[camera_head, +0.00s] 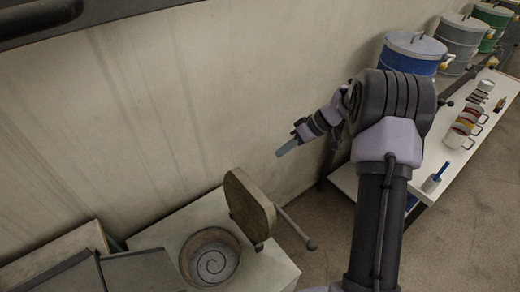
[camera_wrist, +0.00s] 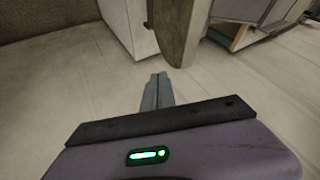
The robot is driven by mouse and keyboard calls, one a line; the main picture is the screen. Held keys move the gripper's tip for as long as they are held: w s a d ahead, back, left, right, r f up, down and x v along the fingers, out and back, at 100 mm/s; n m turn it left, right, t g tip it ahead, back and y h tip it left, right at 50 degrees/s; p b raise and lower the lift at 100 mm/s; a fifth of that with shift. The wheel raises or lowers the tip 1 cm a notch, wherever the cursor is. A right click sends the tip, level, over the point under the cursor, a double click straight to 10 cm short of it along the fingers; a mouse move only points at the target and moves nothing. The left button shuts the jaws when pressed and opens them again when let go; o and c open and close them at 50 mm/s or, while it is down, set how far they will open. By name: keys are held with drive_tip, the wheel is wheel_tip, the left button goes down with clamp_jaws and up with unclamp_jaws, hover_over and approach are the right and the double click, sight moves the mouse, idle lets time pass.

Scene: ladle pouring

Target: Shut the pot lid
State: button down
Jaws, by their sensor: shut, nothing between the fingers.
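The pot (camera_head: 210,256) is sunk in a pale counter at the lower left of the head view, its round mouth uncovered and a spiral showing inside. Its lid (camera_head: 247,208) stands upright on edge at the pot's right side, with a rod handle (camera_head: 298,231) sticking out to the right and ending in a knob. In the wrist view the lid (camera_wrist: 182,30) shows as a tall grey-brown shape at the top middle. My gripper (camera_head: 284,150) is shut and empty, up and to the right of the lid and apart from it. Its closed fingers (camera_wrist: 157,90) point toward the lid in the wrist view.
The pale counter (camera_head: 187,219) stands against the wall, with dark panels (camera_head: 140,272) to the left of the pot. At the right, a white table (camera_head: 462,150) holds several mugs, and lidded drums (camera_head: 412,52) stand behind it. Open floor lies between counter and table.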

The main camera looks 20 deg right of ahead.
drive_tip(key=a+f+b, duration=0.3)
drive_tip(key=a+f, duration=0.3)
drive_tip(key=a, duration=0.3)
drive_tip(key=shift+a+f, duration=0.25)
drive_tip(key=shift+a, duration=0.05)
drive_tip(key=shift+a, duration=0.1)
